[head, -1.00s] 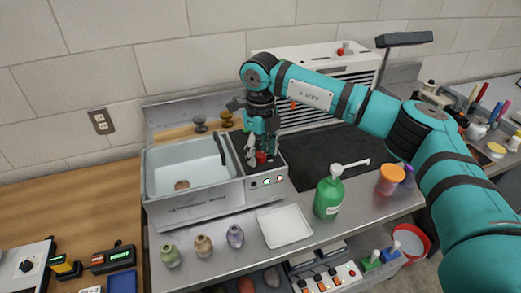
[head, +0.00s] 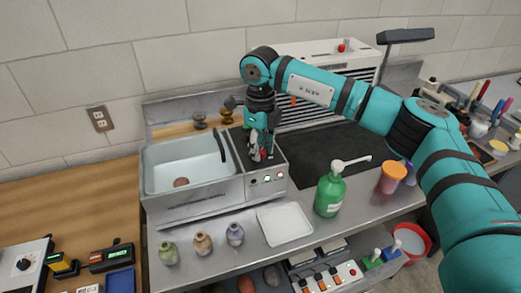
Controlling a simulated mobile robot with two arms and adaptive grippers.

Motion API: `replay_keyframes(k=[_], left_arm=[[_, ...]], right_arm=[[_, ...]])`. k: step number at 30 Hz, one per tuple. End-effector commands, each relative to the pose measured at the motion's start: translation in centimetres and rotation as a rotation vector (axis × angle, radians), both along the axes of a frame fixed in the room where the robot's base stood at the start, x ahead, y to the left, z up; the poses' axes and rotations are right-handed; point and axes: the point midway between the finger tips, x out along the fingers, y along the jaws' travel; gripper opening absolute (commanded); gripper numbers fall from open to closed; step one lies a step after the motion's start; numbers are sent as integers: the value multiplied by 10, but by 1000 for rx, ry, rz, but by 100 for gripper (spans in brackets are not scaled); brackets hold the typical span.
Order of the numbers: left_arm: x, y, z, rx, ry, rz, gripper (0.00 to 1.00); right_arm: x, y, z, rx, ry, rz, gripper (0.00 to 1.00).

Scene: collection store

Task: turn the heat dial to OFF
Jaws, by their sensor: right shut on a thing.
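The heat dial (head: 256,156) appears to be the small red knob on the dark top panel of the steel bath unit (head: 200,208), right of its basin. My right gripper (head: 261,153) points down over this panel and is shut on the dial. The fingers cover most of it, so its pointer and any OFF mark cannot be read. Small lit buttons (head: 267,179) show on the unit's front, below the gripper. My left gripper is not in view.
A green pump bottle (head: 329,194), a white tray (head: 285,224) and several small vases (head: 203,244) stand in front of the unit. An orange-lidded jar (head: 392,177) is to the right.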

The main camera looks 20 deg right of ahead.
Motion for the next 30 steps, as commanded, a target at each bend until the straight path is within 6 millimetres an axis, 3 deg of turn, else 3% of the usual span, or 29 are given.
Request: replay_keyframes(k=[12,30], left_arm=[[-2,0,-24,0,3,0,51],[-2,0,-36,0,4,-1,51]], right_arm=[[1,0,0,0,-6,382,0],[1,0,3,1,-7,810,0]])
